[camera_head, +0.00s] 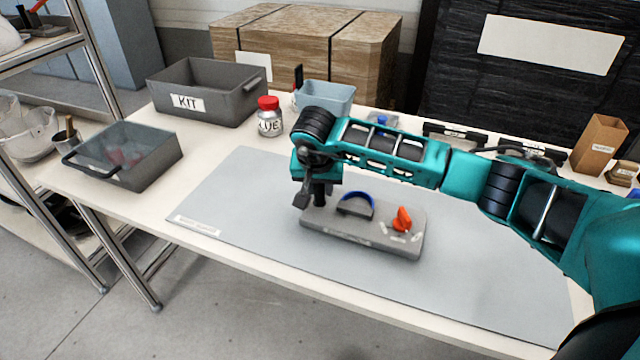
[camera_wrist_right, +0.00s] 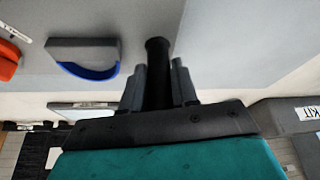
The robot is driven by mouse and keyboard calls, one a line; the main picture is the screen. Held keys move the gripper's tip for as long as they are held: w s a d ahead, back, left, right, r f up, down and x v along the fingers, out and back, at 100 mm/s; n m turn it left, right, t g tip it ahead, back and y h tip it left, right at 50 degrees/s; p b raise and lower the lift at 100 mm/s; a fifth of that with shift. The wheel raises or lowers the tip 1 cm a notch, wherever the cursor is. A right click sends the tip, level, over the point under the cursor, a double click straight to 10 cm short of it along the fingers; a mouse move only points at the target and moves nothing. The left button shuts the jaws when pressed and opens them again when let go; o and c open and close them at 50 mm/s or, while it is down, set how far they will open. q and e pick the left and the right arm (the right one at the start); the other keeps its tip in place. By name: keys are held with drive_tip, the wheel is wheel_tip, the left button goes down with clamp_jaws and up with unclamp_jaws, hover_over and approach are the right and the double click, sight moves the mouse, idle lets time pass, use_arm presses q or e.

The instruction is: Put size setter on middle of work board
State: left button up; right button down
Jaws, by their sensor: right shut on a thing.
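The size setter (camera_head: 345,238) appears to be the grey block with a label on its front edge, a grey arch with a blue band, an orange-red knob and a black post. It is over the middle of the grey work board (camera_head: 240,185); I cannot tell if it touches. My right gripper (camera_head: 318,200) points down at the block's left end, shut on the black post. The wrist view shows the post (camera_wrist_right: 157,70) between the fingers, with the blue-edged arch and the knob to the left. My left gripper is out of view.
A grey KIT bin (camera_head: 215,105), a clear-walled tray (camera_head: 150,165), a red-capped glue jar (camera_head: 270,122) and a light blue bin (camera_head: 330,95) stand left and behind the board. Dark parts (camera_head: 455,135) and a brown box (camera_head: 598,143) are at the back right. The board's front left is clear.

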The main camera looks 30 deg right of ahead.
drive_tip(key=c, duration=0.9)
unclamp_jaws()
drive_tip(key=shift+o, duration=0.2)
drive_tip(key=shift+r, duration=0.1)
drive_tip(key=v, duration=1.2)
drive_tip(key=shift+w, duration=0.1)
